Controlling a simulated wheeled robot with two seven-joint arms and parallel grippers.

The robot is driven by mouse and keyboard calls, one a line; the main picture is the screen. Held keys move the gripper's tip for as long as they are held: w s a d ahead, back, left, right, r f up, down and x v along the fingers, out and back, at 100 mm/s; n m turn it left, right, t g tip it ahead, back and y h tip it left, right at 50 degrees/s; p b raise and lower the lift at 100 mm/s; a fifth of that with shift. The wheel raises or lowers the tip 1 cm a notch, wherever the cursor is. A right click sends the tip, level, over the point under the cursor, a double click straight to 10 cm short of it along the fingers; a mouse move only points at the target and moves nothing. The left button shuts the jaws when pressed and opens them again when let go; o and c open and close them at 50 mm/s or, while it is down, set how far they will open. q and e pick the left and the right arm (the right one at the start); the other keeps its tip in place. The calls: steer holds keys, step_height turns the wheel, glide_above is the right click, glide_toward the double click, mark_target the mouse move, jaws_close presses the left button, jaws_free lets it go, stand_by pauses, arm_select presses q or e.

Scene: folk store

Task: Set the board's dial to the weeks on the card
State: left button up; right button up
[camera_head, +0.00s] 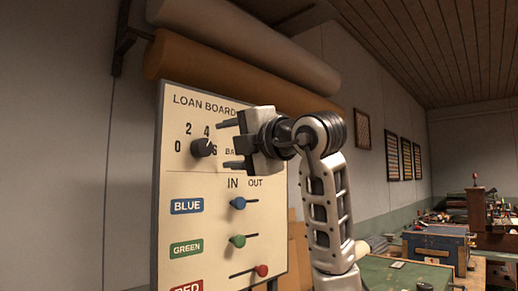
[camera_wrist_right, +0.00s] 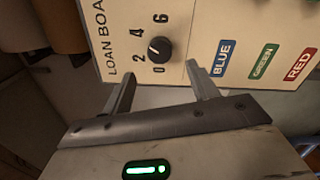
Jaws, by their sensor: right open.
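The loan board (camera_head: 215,185) stands upright on the left in the head view. Its black round dial (camera_head: 203,147) sits near the top, with 0, 2, 4 and 6 around it; it also shows in the right wrist view (camera_wrist_right: 159,49). A light pointer mark is on the knob; it seems to point toward 2 to 4, but I cannot read it exactly. My right gripper (camera_head: 227,145) is open and empty in front of the board, its fingers apart on either side of the dial's line, short of the knob. No readable card shows. My left gripper is not in view.
Below the dial are blue (camera_head: 238,203), green (camera_head: 238,241) and red (camera_head: 262,271) slider knobs on IN/OUT slots. Large rolls (camera_head: 230,70) hang above the board. A green-topped table (camera_head: 400,280) with a blue box (camera_head: 437,243) stands at lower right.

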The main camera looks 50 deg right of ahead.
steer(key=s+a, duration=0.1)
steer(key=s, duration=0.7)
steer(key=shift+s+b, duration=0.3)
steer(key=shift+b, duration=0.05)
steer(key=shift+f, duration=0.15)
